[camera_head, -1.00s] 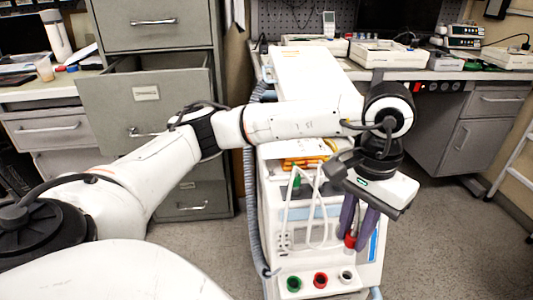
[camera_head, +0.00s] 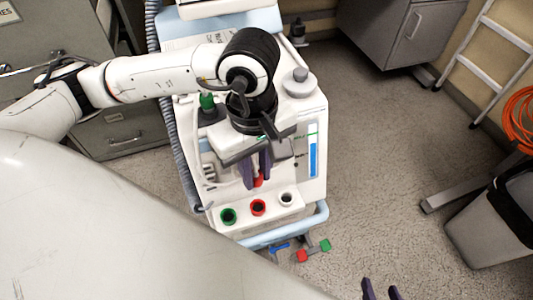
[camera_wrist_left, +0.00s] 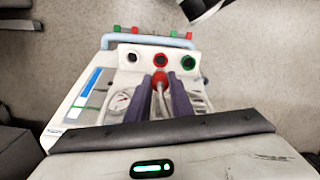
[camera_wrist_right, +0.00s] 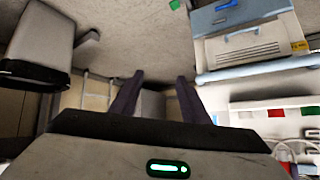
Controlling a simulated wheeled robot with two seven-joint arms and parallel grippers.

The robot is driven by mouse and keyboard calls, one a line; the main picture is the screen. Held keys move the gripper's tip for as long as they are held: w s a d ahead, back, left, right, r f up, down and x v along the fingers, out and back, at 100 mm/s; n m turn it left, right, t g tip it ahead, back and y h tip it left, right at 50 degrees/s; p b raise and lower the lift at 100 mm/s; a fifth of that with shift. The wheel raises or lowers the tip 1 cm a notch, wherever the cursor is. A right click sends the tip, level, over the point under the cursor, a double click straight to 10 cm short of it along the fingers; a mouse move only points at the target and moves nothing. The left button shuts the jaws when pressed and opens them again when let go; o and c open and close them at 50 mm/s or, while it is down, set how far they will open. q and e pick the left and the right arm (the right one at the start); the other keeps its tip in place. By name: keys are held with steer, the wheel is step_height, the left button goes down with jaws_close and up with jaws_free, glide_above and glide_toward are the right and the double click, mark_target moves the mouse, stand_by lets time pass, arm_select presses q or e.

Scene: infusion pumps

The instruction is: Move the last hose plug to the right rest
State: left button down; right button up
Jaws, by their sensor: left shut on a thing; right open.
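My left gripper (camera_head: 257,172) is shut on a red hose plug (camera_head: 259,180), held in front of the pump's upright face above the port ledge. In the left wrist view the red plug (camera_wrist_left: 160,78) sits between the purple fingers, close to the red port (camera_wrist_left: 160,60); contact cannot be told. The ledge has a green port (camera_head: 228,216), a red port (camera_head: 258,208) and a white port (camera_head: 287,199). A green plug (camera_head: 207,101) stands at the pump's upper left. A grey knob-like piece (camera_head: 300,75) stands at its upper right. My right gripper (camera_head: 381,291) is open and empty, low in view.
A blue bumper rail (camera_head: 318,216) edges the pump base, with red and green ends below. A waste bin (camera_head: 490,225), an orange coil (camera_head: 520,118) and a white ladder (camera_head: 495,65) are at the right. The floor between is clear.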

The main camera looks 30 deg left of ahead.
arm_select(q)
steer(key=shift+r+p, duration=0.6)
step_height(320, 180, up, 3)
steer(key=p, duration=0.3)
steer(key=shift+s, duration=0.15)
step_height(320, 180, up, 14)
steer(key=p, duration=1.6)
arm_select(e)
step_height(320, 180, up, 13)
steer(key=s+d, duration=0.1)
steer(key=d, duration=0.1)
arm_select(q)
steer(key=w+a+b, duration=0.1)
steer(key=w+a, duration=0.2)
steer(key=w, duration=0.4)
steer(key=w+a, duration=0.3)
steer(key=w, duration=0.5)
step_height(320, 180, down, 6)
steer(key=b, duration=0.4)
steer(key=shift+a+r+b, duration=0.15)
steer(key=shift+r+b, duration=0.05)
steer(key=shift+b, duration=0.2)
arm_select(e)
steer(key=shift+g+h, duration=0.3)
steer(key=f, duration=0.4)
steer(key=shift+s+a+f, duration=0.1)
steer(key=shift+a+f, duration=0.2)
steer(key=shift+a, duration=0.1)
